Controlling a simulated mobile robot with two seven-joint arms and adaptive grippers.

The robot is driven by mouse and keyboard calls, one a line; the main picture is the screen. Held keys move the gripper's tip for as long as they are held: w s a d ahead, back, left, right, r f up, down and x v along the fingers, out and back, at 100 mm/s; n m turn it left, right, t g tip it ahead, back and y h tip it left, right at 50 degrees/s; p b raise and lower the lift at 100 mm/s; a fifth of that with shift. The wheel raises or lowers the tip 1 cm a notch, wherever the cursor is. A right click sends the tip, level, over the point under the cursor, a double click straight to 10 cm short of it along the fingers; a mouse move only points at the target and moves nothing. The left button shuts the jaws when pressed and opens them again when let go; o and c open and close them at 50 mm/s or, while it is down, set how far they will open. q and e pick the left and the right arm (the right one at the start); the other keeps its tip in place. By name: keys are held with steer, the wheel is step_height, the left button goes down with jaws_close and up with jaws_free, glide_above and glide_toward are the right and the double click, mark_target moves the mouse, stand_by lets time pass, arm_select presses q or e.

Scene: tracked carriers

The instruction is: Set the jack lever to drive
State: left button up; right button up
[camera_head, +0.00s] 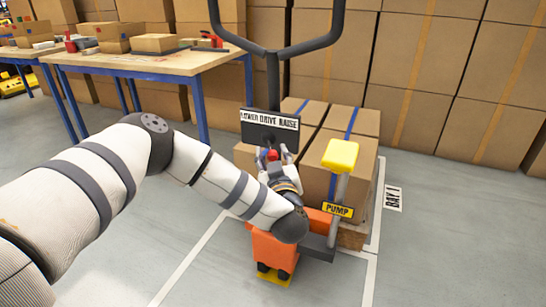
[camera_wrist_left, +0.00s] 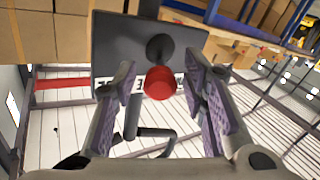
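The pallet jack (camera_head: 275,245) is orange. Its dark plate (camera_head: 270,130) reads LOWER, DRIVE, RAISE from left to right. The jack lever's red knob (camera_head: 272,155) shows just below the plate, roughly under the word DRIVE; I cannot tell its exact setting. My left gripper (camera_head: 272,160) is at the lever, below the plate. In the left wrist view the red knob (camera_wrist_left: 160,84) sits between the two purple-padded fingers of my left gripper (camera_wrist_left: 163,88), with a gap on each side. The gripper is open. My right gripper is not in view.
A yellow pump pedal (camera_head: 341,155) stands right of my left gripper, above a PUMP label. Stacked boxes (camera_head: 350,150) sit behind the jack. The black handle (camera_head: 274,75) rises above the plate. A workbench (camera_head: 165,65) stands at the back left. Floor at right is clear.

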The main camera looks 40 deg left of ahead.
arm_select(q)
jaws_close()
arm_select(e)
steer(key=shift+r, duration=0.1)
